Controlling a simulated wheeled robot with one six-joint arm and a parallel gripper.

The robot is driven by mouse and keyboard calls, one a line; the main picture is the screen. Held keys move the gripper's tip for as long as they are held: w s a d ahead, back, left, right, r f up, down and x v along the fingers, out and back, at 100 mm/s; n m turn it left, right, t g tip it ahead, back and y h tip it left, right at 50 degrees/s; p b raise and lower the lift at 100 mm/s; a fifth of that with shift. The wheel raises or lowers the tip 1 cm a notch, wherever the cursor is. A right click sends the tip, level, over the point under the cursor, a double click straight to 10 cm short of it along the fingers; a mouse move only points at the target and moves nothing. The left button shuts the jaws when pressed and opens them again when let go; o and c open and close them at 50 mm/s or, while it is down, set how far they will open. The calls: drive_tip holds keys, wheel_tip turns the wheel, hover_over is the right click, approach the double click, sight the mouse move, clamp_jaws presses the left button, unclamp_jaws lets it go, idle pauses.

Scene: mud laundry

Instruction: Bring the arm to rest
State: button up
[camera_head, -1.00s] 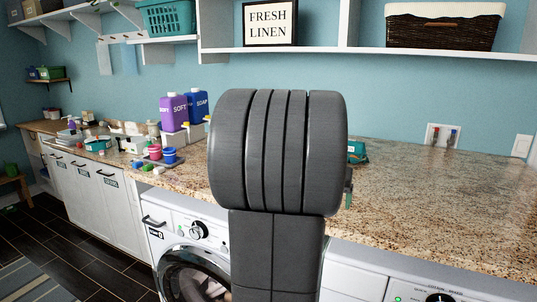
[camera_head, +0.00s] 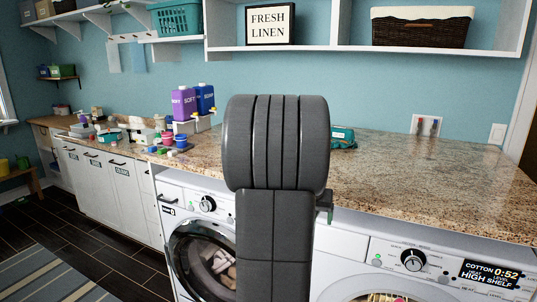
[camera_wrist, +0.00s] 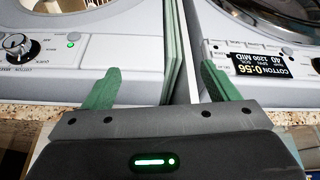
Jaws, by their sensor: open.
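My gripper (camera_wrist: 160,70) shows in the wrist view with its two green fingers spread apart and nothing between them. Beyond the fingers are the fronts of two white machines, with a narrow gap and pale green-edged panels between them. In the head view my grey arm stands upright in the middle, in front of the counter, and hides most of the gripper. No held object shows.
The granite counter (camera_head: 430,190) runs across the back, with purple (camera_head: 184,103) and blue bottles (camera_head: 206,98) and small items at left. A teal packet (camera_head: 343,137) lies behind my arm. Washing machines (camera_head: 205,240) stand below. Dark floor (camera_head: 120,262) is open at left.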

drive_tip(key=f, duration=0.1)
drive_tip(key=a+f, duration=0.1)
drive_tip(key=f, duration=0.1)
drive_tip(key=shift+w+a+f, duration=0.25)
drive_tip(key=shift+w, duration=0.05)
